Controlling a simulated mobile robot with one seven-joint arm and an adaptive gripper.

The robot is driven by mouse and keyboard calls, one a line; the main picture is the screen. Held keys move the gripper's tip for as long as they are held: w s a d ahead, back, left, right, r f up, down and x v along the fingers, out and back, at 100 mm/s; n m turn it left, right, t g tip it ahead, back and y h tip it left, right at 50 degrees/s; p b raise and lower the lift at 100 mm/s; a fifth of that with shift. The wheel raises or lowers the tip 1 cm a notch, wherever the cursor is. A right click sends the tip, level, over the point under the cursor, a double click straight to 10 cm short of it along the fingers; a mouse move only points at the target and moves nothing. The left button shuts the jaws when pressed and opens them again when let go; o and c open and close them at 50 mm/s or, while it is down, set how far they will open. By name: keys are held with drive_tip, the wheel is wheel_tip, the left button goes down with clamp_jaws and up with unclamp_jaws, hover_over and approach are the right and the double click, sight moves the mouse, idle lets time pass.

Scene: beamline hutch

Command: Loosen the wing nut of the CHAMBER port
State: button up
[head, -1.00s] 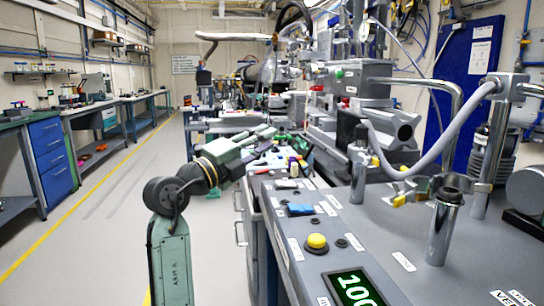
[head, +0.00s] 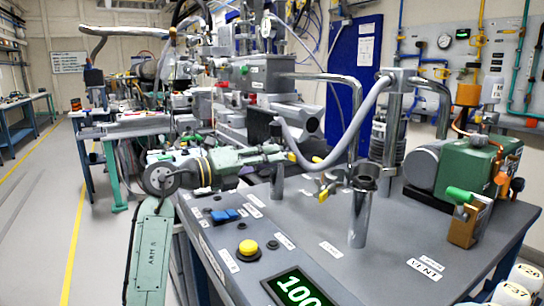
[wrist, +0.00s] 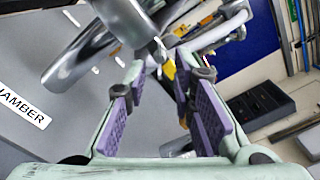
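My gripper (wrist: 172,78) is open, with purple finger pads apart and nothing held between them. In the head view my gripper (head: 284,155) is over the back-left part of the bench, near the ports. A yellow wing nut (wrist: 168,68) shows between and beyond the fingertips in the wrist view. In the head view, yellow wing nut parts (head: 324,195) show at a clamp by the metal ports. A partly cut-off CHAMBER label (wrist: 24,105) lies on the bench top, left of the fingers, near a metal post (wrist: 82,62).
The grey bench (head: 310,228) carries an upright open-topped port (head: 362,212), a curved grey hose (head: 350,130), a yellow button (head: 248,248) and a lit display (head: 298,288). A green pump (head: 465,170) stands at right. Floor is clear at left.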

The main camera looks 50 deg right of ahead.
drive_tip(key=shift+s+d, duration=0.15)
drive_tip(key=shift+d, duration=0.5)
drive_tip(key=shift+c, duration=0.5)
clamp_jaws()
